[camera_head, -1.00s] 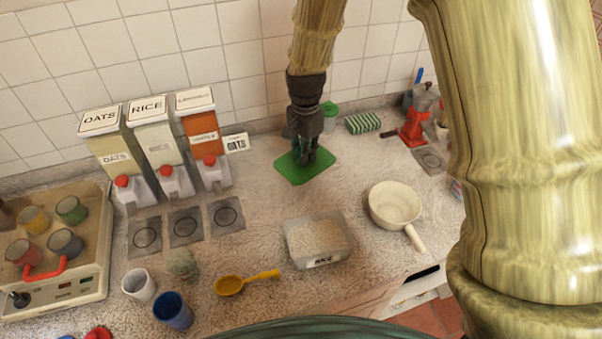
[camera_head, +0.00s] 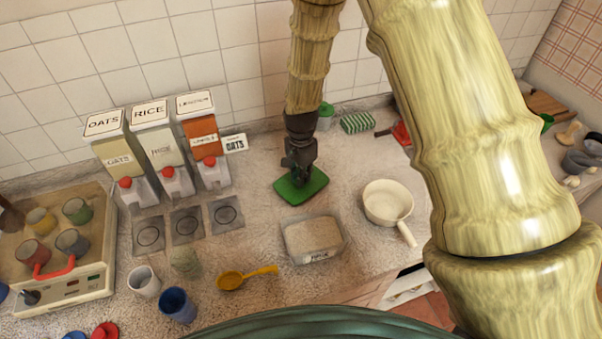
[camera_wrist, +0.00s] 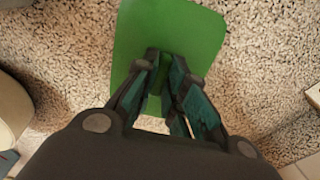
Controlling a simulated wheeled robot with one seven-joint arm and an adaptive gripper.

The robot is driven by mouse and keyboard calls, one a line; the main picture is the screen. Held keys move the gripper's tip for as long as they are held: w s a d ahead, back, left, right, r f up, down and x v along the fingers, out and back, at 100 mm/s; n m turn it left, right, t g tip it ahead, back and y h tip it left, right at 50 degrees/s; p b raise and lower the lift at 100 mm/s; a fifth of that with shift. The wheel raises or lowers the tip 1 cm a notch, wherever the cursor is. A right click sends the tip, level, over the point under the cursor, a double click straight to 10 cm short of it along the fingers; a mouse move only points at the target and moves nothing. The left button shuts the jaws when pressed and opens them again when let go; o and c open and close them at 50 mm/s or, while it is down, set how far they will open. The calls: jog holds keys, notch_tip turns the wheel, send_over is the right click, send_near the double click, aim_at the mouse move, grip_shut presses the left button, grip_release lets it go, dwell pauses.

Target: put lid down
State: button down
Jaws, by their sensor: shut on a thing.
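The green lid (camera_head: 290,194) is a flat, rounded rectangular plate over the middle of the counter. My gripper (camera_head: 299,178) points down from above and is shut on the raised grip at the lid's middle. In the wrist view the lid (camera_wrist: 172,28) lies flat beyond the fingers (camera_wrist: 163,78), which close around that grip and partly hide it. The lid is at or just above the speckled counter; I cannot tell whether it touches. An open clear container labelled rice (camera_head: 314,243), full of pale grains, stands just in front of it.
A cream pan (camera_head: 388,201) stands to the right. Oats, rice and lentil dispensers (camera_head: 155,145) stand at left behind dark square pads (camera_head: 187,226). A yellow ladle (camera_head: 232,281) and blue cup (camera_head: 177,305) are at the front. Bare counter (camera_head: 255,212) lies left of the lid.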

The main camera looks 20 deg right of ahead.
jog(key=shift+s, duration=0.2)
jog(key=shift+w+f, duration=0.1)
jog(key=shift+f, duration=0.1)
jog(key=c, duration=1.5)
grip_release()
jog(key=shift+r, duration=0.2)
jog(key=shift+r+b, duration=2.3)
jog(key=shift+r, duration=3.65)
